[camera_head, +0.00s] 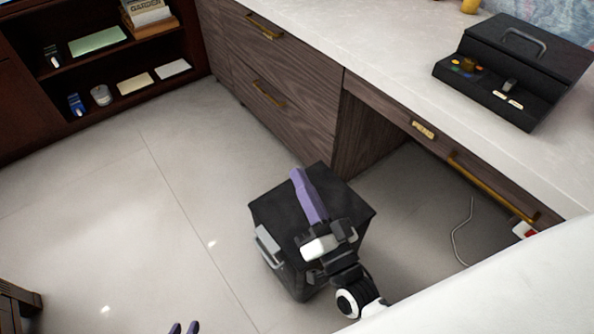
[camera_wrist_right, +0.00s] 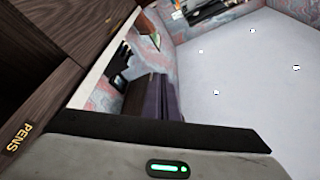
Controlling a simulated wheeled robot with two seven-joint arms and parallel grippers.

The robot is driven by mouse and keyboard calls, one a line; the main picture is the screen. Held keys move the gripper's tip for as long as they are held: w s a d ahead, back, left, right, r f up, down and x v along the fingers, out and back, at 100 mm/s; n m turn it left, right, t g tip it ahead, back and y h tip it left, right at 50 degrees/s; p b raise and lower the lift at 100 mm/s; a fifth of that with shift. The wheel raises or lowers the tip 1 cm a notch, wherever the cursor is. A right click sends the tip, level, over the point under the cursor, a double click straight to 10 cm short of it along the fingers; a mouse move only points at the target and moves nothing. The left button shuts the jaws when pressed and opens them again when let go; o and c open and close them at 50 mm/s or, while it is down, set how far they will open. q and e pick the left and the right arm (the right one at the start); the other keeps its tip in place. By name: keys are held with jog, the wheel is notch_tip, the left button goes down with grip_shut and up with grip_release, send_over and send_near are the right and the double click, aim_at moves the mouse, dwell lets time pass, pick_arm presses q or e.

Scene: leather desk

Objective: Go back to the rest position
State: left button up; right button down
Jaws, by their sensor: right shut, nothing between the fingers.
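My right gripper (camera_head: 298,174) reaches out over the black box-shaped bin (camera_head: 345,200) on the floor in front of the desk. Its purple fingers are together, with nothing seen between them. I cannot tell whether they touch the bin's top. My left gripper (camera_head: 184,328) shows only as two purple fingertips at the bottom edge, set apart with a gap and nothing between them. The rest of the left arm is out of the picture.
The desk (camera_head: 335,40) has drawers and an open knee space; its PENS label also shows in the right wrist view (camera_wrist_right: 22,138). A black case (camera_head: 515,70) stands on top. A dark shelf (camera_head: 120,50) stands at the upper left.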

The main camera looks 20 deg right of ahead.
pick_arm(q)
jog(key=shift+r, duration=0.1)
